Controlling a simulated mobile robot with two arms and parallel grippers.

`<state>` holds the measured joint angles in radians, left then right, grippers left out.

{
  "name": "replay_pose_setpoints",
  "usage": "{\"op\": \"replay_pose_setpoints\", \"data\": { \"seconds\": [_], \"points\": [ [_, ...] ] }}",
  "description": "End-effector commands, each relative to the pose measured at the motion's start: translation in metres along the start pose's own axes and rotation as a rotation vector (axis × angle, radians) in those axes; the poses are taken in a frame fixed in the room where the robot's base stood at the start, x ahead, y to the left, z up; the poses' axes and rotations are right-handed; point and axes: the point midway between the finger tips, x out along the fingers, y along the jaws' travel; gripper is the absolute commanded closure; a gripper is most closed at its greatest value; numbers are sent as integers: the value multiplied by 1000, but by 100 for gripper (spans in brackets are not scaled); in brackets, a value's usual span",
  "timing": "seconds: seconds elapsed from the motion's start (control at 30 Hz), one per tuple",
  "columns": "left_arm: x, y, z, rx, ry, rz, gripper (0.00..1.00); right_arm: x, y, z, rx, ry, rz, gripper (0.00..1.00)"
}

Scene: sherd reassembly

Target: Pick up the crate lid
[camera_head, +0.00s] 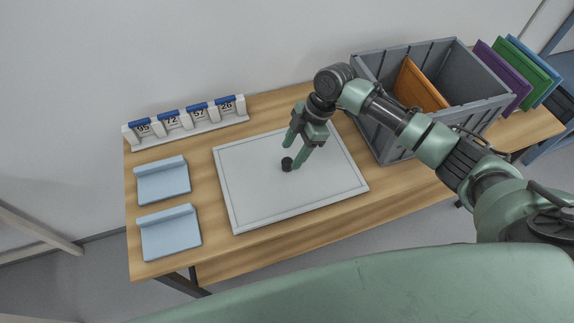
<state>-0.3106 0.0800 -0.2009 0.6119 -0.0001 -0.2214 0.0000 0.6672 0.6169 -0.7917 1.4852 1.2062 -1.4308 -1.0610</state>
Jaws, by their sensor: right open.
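The crate lid (250,190) appears to be the flat light-grey panel with a thin dark outline, lying on the wooden table. A small dark knob (287,164) stands near its middle. My right gripper (294,156) points down over the lid with its fingers open, one to each side of the knob as seen from here. I cannot tell whether the fingertips touch the knob or the lid. My left gripper is not in view.
A grey crate (390,150) with an orange panel (418,88) inside stands to the right. Purple (503,72), green and blue panels stand beyond it. Two light-blue holders (170,232) lie at the left. A numbered rack (187,122) stands at the back against the wall.

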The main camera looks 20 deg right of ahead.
Motion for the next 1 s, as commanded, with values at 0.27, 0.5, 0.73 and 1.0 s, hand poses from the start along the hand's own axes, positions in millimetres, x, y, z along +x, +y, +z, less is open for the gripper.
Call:
{"op": "replay_pose_setpoints", "data": {
  "seconds": [0.27,0.5,0.73,1.0],
  "points": [
    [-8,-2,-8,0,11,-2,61,32,-1,1,0,-1,-1,44],
    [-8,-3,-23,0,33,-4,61,33,-1,1,-1,-2,0,47],
    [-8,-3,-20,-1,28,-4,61,33,-1,1,0,-1,0,100],
    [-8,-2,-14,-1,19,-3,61,33,-1,1,0,-1,1,100]
  ]
}}
